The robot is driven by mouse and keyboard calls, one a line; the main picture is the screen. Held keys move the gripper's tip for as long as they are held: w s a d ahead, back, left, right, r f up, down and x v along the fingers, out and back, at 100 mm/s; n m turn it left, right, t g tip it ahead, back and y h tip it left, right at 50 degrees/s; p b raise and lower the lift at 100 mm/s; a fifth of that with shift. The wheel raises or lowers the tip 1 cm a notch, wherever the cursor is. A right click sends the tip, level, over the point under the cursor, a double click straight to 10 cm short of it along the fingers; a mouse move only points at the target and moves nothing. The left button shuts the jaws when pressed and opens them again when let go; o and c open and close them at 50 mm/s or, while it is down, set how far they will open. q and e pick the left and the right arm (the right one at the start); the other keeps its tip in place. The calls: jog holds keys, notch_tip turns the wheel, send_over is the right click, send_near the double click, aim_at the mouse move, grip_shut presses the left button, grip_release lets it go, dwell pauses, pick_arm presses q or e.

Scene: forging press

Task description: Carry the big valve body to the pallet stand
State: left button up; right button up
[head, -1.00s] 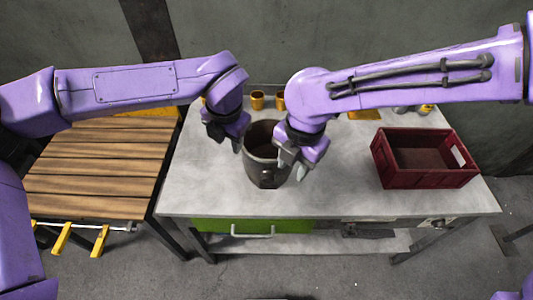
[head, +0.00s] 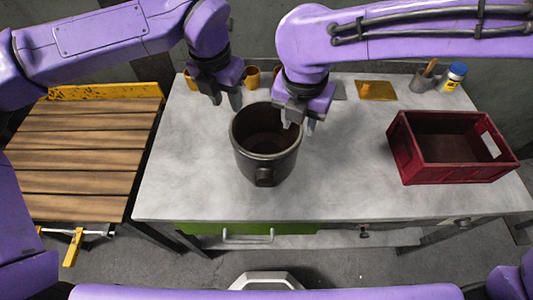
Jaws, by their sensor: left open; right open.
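The big valve body (head: 262,162) is a dark grey, open-topped cylinder with a round stub low on its front. It stands upright on the grey workbench. My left gripper (head: 225,98) is open and empty, above and to the left of its back rim. My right gripper (head: 298,124) is open, with its fingers over the right part of the rim; I cannot tell whether they touch it. The pallet stand (head: 75,165), with a wooden slatted top, is left of the bench and its top is empty.
A dark red crate (head: 400,165) stands on the right of the workbench (head: 340,185). Along the back are yellow cups (head: 252,76), a yellow plate (head: 377,90), a grey cup (head: 421,80) and a blue-lidded jar (head: 453,77). A yellow rail (head: 105,91) edges the pallet stand's back.

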aim_at(232, 119)
pick_arm(q)
jog(key=shift+f, duration=0.55)
pick_arm(e)
jog(key=shift+f, duration=0.6)
pick_arm(q)
jog(key=f, duration=0.6)
jog(key=w+f, duration=0.1)
jog(key=f, duration=0.2)
jog(key=shift+w+d+f, duration=0.1)
jog(key=shift+d, duration=0.25)
pick_arm(e)
jog(key=f, duration=0.6)
jog(key=w+f, duration=0.1)
jog(key=f, duration=0.2)
jog(key=shift+w+d+f, duration=0.1)
jog(key=shift+d, duration=0.2)
pick_arm(q)
jog(key=shift+c, duration=0.3)
pick_arm(e)
jog(key=shift+c, duration=0.3)
pick_arm(q)
grip_shut()
pick_arm(e)
grip_shut()
jog(key=shift+w, duration=0.1)
